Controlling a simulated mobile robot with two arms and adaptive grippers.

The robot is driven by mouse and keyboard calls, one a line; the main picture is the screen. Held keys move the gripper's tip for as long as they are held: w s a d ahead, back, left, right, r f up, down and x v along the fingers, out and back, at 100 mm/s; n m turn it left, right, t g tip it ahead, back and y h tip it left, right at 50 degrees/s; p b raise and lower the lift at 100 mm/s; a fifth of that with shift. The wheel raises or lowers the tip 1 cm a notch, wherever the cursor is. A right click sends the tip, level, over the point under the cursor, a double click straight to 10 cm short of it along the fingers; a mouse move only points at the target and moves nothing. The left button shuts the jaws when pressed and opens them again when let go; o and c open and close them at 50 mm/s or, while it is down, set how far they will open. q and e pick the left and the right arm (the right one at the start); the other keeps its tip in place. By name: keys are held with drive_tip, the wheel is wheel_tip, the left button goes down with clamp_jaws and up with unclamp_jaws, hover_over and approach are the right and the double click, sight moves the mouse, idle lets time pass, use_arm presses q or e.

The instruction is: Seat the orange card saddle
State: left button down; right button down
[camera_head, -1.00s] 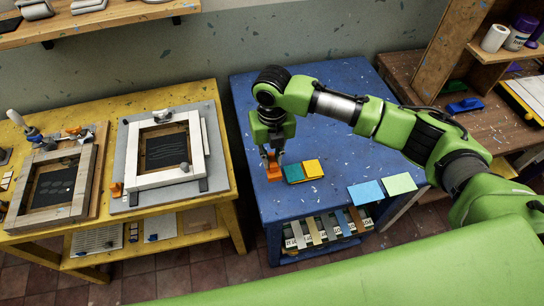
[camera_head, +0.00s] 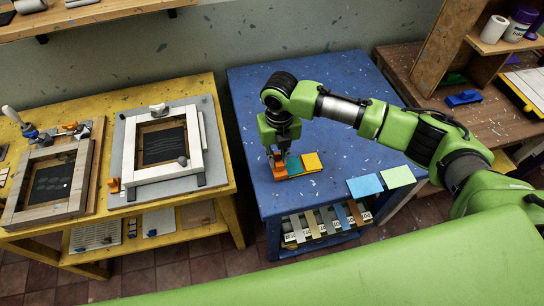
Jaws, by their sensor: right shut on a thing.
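The orange card saddle (camera_head: 278,167) is at the fingertips of my right gripper (camera_head: 278,153), over the blue table. My right gripper points down and is shut on it. The saddle is at the left end of a small board with a teal card (camera_head: 293,165) and a yellow card (camera_head: 312,161). It is close beside the teal card; I cannot tell whether it touches the board or hangs just above it. The gripper hides the saddle's top. My left gripper is not in view.
The blue table (camera_head: 340,100) is mostly clear. A blue sheet (camera_head: 365,186) and a pale green sheet (camera_head: 398,176) lie at its front right edge. A yellow table (camera_head: 215,200) at left carries a white hinged frame (camera_head: 126,150) and a wooden frame (camera_head: 85,160).

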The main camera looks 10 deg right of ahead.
drive_tip(key=shift+w+d+p, duration=0.1)
drive_tip(key=shift+d+p, duration=0.8)
drive_tip(key=shift+d, duration=3)
drive_tip(key=shift+p, duration=0.3)
drive_tip(key=shift+p, duration=0.4)
drive_tip(key=shift+f, duration=0.15)
drive_tip(key=shift+f+b, duration=0.6)
drive_tip(key=shift+f, duration=0.15)
drive_tip(key=c, duration=1.9)
unclamp_jaws()
